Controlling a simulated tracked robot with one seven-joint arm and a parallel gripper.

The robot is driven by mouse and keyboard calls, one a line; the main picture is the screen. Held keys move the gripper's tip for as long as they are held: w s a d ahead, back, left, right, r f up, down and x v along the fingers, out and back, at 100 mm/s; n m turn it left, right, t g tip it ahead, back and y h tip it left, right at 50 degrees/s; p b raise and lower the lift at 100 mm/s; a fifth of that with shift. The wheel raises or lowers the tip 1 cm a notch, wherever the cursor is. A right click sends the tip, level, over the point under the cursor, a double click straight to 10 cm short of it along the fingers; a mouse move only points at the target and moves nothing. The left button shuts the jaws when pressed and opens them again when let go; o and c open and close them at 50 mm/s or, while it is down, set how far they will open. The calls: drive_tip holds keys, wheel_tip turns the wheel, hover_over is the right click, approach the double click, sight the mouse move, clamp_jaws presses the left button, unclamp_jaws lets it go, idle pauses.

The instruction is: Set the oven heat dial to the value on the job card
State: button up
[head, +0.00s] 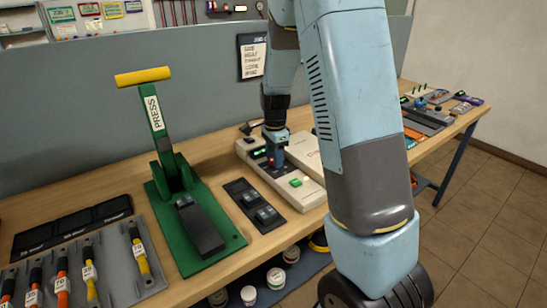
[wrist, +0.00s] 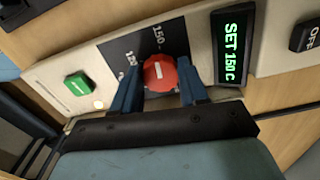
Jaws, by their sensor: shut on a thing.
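The oven heat dial (wrist: 160,73) is a red knob with a white pointer mark, on a dark scale plate in the wrist view. Numbers 150 and part of another beginning 12 show around it. My gripper (wrist: 158,88) is shut on the dial, one blue finger on each side. The green display (wrist: 235,55) beside it reads SET 150 C. In the head view my gripper (head: 275,158) reaches down to the pale oven panel (head: 310,194) on the bench. The job card (head: 253,57) hangs on the grey partition; its writing is too small to read.
A green button (wrist: 77,84) and a switch marked OFF (wrist: 304,35) flank the dial. A green press (head: 182,215) with a yellow-handled lever stands left on the bench. Dark small modules (head: 254,205) lie between press and oven. Tools and parts fill the bench's far right.

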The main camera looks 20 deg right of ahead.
drive_tip(key=shift+s+f+m, duration=0.15)
drive_tip(key=shift+s+m, duration=0.05)
drive_tip(key=shift+m, duration=0.6)
drive_tip(key=o, duration=1.1)
drive_tip(key=shift+w, duration=0.1)
drive_tip(key=shift+c, duration=0.2)
drive_tip(key=shift+r, duration=0.2)
drive_tip(key=shift+w+r, duration=0.1)
drive_tip(key=shift+r, duration=0.15)
wheel_tip(320, 180, up, 13)
